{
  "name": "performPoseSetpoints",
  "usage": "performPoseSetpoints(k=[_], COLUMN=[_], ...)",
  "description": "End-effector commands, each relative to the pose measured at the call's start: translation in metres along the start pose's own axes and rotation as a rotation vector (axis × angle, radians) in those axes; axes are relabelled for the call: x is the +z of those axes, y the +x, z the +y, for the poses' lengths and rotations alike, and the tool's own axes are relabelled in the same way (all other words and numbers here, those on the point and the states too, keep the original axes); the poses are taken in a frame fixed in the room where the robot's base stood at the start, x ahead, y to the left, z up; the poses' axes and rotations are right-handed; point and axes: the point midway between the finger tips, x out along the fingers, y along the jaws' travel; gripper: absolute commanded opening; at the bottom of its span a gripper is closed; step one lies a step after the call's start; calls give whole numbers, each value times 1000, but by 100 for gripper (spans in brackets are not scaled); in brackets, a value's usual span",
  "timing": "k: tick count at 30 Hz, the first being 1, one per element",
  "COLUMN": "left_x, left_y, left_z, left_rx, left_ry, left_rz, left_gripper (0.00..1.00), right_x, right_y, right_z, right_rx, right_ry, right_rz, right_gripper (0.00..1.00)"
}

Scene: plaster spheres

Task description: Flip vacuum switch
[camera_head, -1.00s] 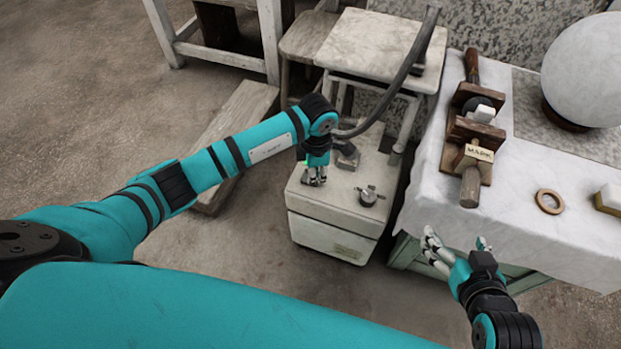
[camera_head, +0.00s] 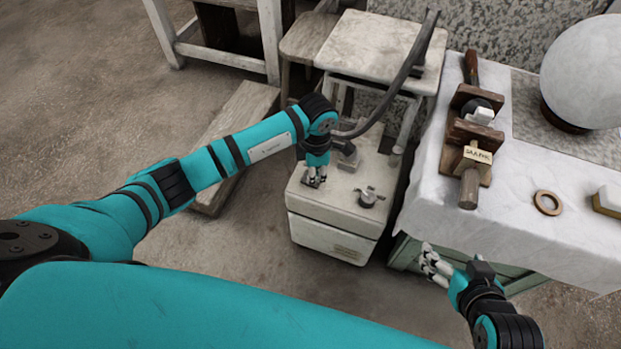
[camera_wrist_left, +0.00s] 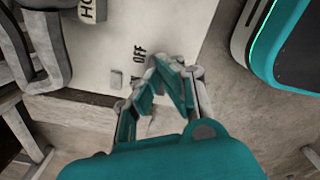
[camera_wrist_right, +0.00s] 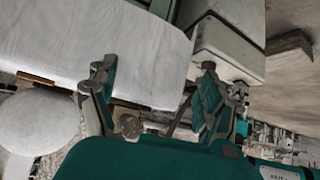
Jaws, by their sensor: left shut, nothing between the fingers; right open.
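The vacuum unit is a pale, worn box (camera_head: 330,225) on the floor in the head view. My left gripper (camera_head: 314,182) is shut and empty, pointing down at the left part of its top. In the left wrist view the shut fingertips (camera_wrist_left: 168,68) are beside a black "OFF" label (camera_wrist_left: 139,52) on the pale panel (camera_wrist_left: 110,45). A small grey block (camera_wrist_left: 117,78) is left of the fingers. The switch is not clearly visible; the fingers may cover it. My right gripper (camera_wrist_right: 155,75) is open and empty, in front of the cloth-covered table.
A dark hose (camera_head: 405,70) arches up behind the box. A metal fitting (camera_head: 368,196) stands on its right part. The table (camera_head: 530,225) at right carries a wooden clamp (camera_head: 470,150), a ring (camera_head: 548,202) and a large white sphere (camera_head: 590,75).

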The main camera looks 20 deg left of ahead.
Motion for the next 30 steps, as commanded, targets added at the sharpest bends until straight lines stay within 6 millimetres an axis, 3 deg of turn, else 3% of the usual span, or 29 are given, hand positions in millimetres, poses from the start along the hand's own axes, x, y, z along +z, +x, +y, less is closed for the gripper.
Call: performPoseSetpoints(k=[30], left_x=[0], left_y=[-29], left_z=[0], left_rx=[1], left_ry=[1], left_rz=[-1], left_gripper=[0], right_x=[72], right_y=[-37], right_z=[10], right_rx=[21], right_ry=[11], right_rz=[-393], right_gripper=[82])
